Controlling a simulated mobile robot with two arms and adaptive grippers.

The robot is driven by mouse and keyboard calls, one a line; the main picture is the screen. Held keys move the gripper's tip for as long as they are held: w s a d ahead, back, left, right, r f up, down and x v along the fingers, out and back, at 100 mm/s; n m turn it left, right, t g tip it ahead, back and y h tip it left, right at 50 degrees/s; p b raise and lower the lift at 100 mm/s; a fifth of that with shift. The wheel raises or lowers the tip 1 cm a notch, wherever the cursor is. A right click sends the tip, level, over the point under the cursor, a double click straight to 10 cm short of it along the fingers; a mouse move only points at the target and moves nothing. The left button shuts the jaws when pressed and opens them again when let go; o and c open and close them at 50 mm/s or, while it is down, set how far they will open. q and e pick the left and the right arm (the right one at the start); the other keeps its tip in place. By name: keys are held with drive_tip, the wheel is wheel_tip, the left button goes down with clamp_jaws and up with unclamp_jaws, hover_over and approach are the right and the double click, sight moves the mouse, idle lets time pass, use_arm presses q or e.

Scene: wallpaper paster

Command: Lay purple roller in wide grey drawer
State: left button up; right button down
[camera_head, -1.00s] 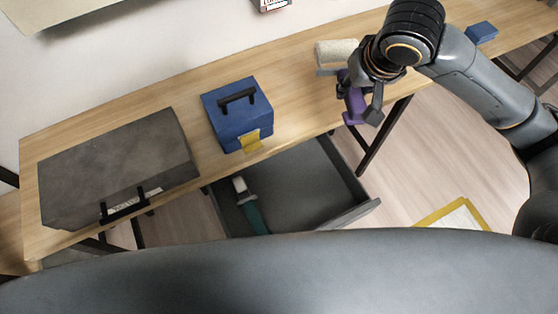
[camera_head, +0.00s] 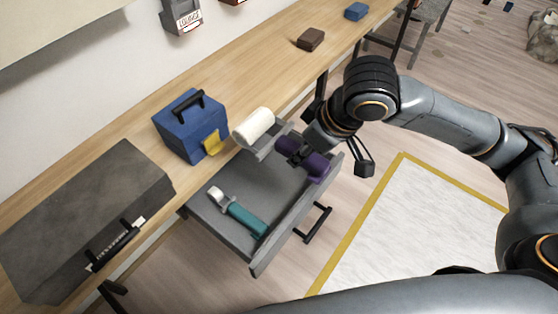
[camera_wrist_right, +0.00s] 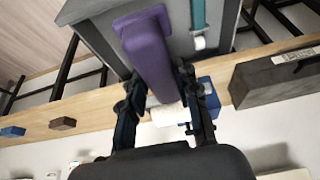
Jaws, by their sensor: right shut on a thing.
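The purple roller (camera_head: 316,165) has a purple handle, a grey frame and a white roll (camera_head: 254,125). My right gripper (camera_head: 318,152) is shut on its handle, which also shows in the right wrist view (camera_wrist_right: 150,55). In the head view the handle overlaps the right part of the open wide grey drawer (camera_head: 268,195), and the white roll overlaps the table edge beside the blue box. I cannot tell how high the roller is above the drawer. The drawer also shows in the right wrist view (camera_wrist_right: 97,38). My left gripper is not in view.
A teal-handled tool (camera_head: 247,218) lies in the drawer's left part; the drawer floor to its right looks bare. A blue box (camera_head: 188,130) with a yellow latch and a grey case (camera_head: 85,215) stand on the table. A brown block (camera_head: 311,39) is farther back.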

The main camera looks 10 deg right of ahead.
drive_tip(key=w+f, duration=0.9)
drive_tip(key=f, duration=0.2)
drive_tip(key=shift+w+d, duration=0.25)
drive_tip(key=shift+w, duration=0.15)
drive_tip(key=shift+f, duration=0.3)
drive_tip(key=shift+f, duration=0.35)
drive_tip(key=c, duration=1)
unclamp_jaws()
drive_tip(key=v, duration=1.3)
drive_tip(key=shift+w+a+r, duration=0.1)
drive_tip(key=shift+w, duration=0.05)
